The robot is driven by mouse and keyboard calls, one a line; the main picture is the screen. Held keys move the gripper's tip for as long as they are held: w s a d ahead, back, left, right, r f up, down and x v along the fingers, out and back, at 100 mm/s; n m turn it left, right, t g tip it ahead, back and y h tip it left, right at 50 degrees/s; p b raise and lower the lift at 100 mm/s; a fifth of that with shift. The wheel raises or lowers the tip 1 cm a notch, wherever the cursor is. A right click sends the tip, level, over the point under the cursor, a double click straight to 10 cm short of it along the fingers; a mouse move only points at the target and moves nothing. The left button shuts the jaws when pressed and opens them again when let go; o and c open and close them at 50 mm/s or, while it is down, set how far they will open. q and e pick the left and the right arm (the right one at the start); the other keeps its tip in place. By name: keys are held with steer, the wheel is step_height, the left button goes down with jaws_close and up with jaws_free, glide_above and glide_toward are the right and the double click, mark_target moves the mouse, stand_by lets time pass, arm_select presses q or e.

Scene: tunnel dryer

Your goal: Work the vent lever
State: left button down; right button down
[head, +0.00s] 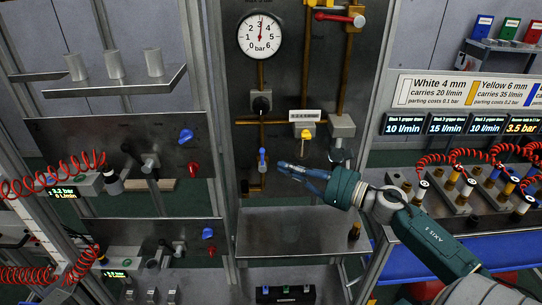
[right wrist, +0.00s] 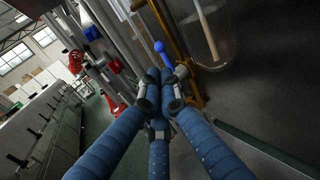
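A small blue lever (head: 262,158) stands upright on a brass pipe on the grey panel. It looks like the vent lever, but I can read no label on it. My right gripper (head: 281,166) reaches in from the right, with its fingertips just right of the blue lever. In the right wrist view, the blue fingers (right wrist: 160,78) come together at their tips with nothing visible between them. The blue lever (right wrist: 163,50) shows just beyond the tips, apart from them in the head view. My left gripper is not in view.
A pressure gauge (head: 261,35) hangs above, its needle near 3. A yellow knob (head: 306,134) and a red lever (head: 340,18) are on neighbouring pipes. Red coiled hoses (head: 60,178) hang at left.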

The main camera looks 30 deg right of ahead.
mark_target(262, 159)
steer(key=shift+p+x, duration=1.15)
steer(key=shift+x, duration=1.5)
